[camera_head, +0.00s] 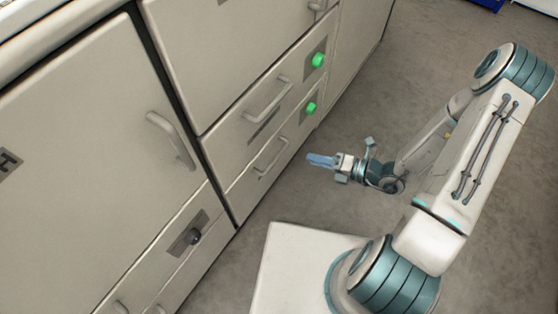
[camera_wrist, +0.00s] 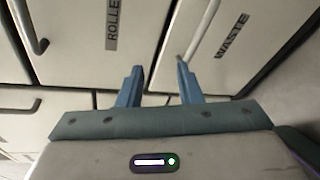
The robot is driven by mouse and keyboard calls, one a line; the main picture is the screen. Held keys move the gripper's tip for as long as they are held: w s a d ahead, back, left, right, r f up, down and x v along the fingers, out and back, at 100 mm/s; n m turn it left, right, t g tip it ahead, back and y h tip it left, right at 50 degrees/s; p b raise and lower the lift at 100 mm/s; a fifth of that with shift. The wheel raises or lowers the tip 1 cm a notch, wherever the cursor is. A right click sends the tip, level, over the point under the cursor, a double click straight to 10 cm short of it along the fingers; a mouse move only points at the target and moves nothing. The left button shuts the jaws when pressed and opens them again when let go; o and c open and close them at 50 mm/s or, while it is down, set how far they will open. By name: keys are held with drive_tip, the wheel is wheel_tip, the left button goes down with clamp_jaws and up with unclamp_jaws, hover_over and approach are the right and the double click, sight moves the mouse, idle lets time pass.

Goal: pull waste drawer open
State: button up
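The waste drawer (camera_head: 247,192) is the lowest front in the right-hand column of the cream cabinet and looks shut. Its bar handle (camera_head: 271,157) is grey. In the wrist view the WASTE label (camera_wrist: 232,36) is readable beside the handle (camera_wrist: 201,30). My gripper (camera_head: 312,159) is to the right of the handle in the head view, apart from it, with blue fingers pointing toward the cabinet. In the wrist view the fingers (camera_wrist: 158,72) are spread with nothing between them. The handle appears ahead, near the right finger's line.
The drawer above has a handle (camera_head: 268,98), and its label begins ROLLE (camera_wrist: 112,30). Green knobs (camera_head: 311,107) sit at the right of both drawers. A door with a handle (camera_head: 170,140) and a drawer with a dark knob (camera_head: 194,236) are at left. Grey floor (camera_head: 350,110) is clear before the cabinet.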

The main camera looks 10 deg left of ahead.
sight(280, 153)
wheel_tip(280, 153, down, 7)
drive_tip(key=m+t+b, duration=0.2)
drive_tip(key=m, duration=0.3)
drive_tip(key=shift+m+t+h, duration=0.3)
drive_tip(key=shift+m, duration=0.1)
drive_tip(key=shift+w+b+x, duration=0.15)
drive_tip(key=shift+b+x, duration=0.7)
drive_tip(key=shift+x, duration=2.65)
drive_tip(key=shift+w+b+x, duration=0.15)
drive_tip(key=shift+b+x, duration=0.7)
drive_tip(key=shift+x, duration=2.7)
drive_tip(key=shift+d+f, duration=0.1)
drive_tip(key=shift+d, duration=0.05)
clamp_jaws()
